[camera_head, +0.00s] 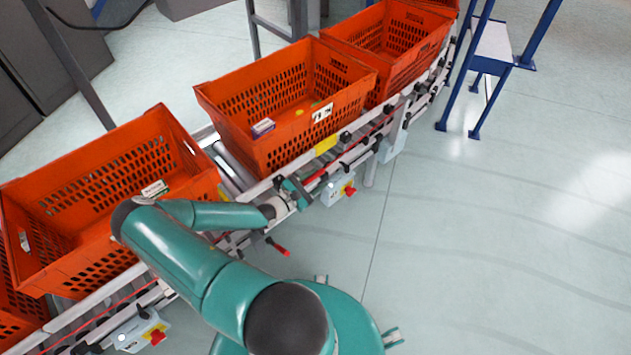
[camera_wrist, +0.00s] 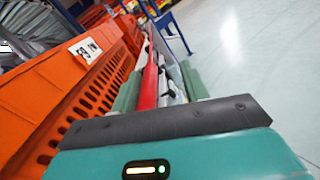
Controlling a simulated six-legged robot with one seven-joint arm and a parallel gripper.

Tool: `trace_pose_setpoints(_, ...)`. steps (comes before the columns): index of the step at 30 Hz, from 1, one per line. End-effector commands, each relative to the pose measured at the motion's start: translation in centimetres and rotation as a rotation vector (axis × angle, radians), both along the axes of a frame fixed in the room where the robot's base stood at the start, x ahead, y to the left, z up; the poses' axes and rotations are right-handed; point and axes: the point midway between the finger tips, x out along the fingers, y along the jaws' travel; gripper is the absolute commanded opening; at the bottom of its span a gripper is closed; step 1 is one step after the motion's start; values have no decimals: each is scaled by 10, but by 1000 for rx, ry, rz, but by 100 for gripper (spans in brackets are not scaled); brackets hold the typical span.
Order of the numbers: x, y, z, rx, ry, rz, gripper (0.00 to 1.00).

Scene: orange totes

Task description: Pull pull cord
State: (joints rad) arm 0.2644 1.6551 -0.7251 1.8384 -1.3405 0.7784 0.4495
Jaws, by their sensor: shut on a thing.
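The pull cord (camera_wrist: 149,86) is a red line along the side of the conveyor. It runs between the two green fingers of my gripper (camera_wrist: 160,88) in the wrist view. My gripper is shut on it. In the head view my gripper (camera_head: 297,190) is at the conveyor's near side rail, below the middle orange tote. A stretch of the red cord (camera_head: 314,184) shows just to the right of my gripper there. The exact contact between fingers and cord is too small to make out in the head view.
Orange totes stand in a row on the conveyor, one at the middle (camera_head: 225,130) and one at the left (camera_head: 20,265). A control box with a red knob (camera_head: 349,190) hangs close right of my gripper. A blue-legged stand (camera_head: 487,68) is at the back right. The right floor is clear.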

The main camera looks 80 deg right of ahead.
Motion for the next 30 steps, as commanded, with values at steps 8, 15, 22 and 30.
trace_pose_setpoints(8, 11, 18, -1, 3, 2, -2, 40)
trace_pose_setpoints(15, 42, 61, -2, 6, 0, 1, 40)
trace_pose_setpoints(22, 69, 98, -1, 2, -2, 1, 40)
trace_pose_setpoints(30, 80, 113, 0, 1, 1, -1, 40)
